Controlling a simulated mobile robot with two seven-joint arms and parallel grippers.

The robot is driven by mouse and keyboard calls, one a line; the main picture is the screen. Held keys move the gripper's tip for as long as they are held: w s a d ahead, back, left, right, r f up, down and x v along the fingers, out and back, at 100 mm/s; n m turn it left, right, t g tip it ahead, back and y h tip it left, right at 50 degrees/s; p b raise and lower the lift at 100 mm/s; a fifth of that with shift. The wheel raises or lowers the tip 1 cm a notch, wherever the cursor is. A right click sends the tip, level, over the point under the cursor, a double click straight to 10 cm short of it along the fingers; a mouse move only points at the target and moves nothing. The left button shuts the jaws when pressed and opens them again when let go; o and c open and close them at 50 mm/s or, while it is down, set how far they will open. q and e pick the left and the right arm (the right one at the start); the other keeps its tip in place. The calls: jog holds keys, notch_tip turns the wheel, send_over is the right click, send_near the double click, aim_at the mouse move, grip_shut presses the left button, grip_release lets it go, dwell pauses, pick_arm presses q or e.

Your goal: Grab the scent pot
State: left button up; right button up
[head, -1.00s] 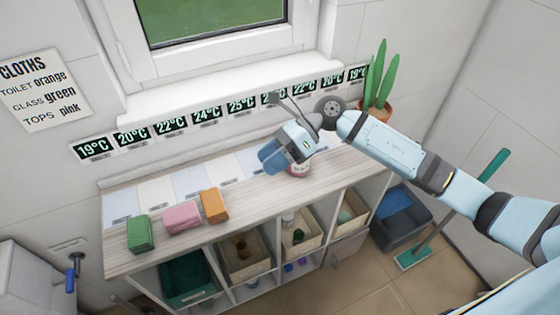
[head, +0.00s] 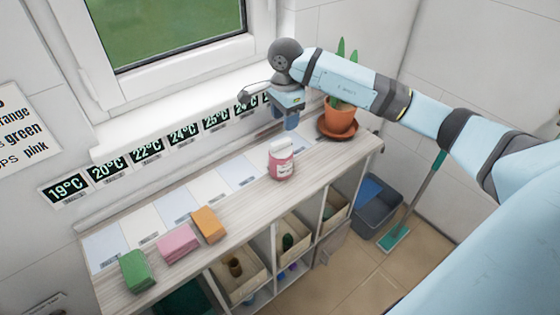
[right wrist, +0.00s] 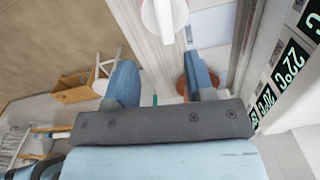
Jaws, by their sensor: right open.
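The scent pot (head: 281,160) is a pink jar with a white lid and a pale label. It stands upright on the wooden cart top (head: 225,214), toward its right end. My right gripper (head: 291,124) is open and empty, above and behind the pot, near the wall, apart from it. In the right wrist view, the two blue fingers of this gripper (right wrist: 160,64) are spread wide. The white lid of the pot (right wrist: 164,14) shows at the top edge, beyond the fingertips; the rest of it is partly cut off. My left gripper is not in view.
A potted plant (head: 341,119) stands at the cart's right end, close to my right gripper. Temperature cards line the wall behind.

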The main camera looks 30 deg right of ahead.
aim_at(281, 141)
notch_tip(281, 141, down, 3)
jog(key=shift+a+f, duration=0.1)
jog(key=shift+f, duration=0.05)
jog(key=f, duration=0.1)
jog(key=f+p, duration=0.1)
jog(key=f, duration=0.2)
jog(key=shift+w+a+f+p, duration=0.25)
jog(key=shift+w+f+p, duration=0.15)
jog(key=shift+f, duration=0.35)
grip_shut()
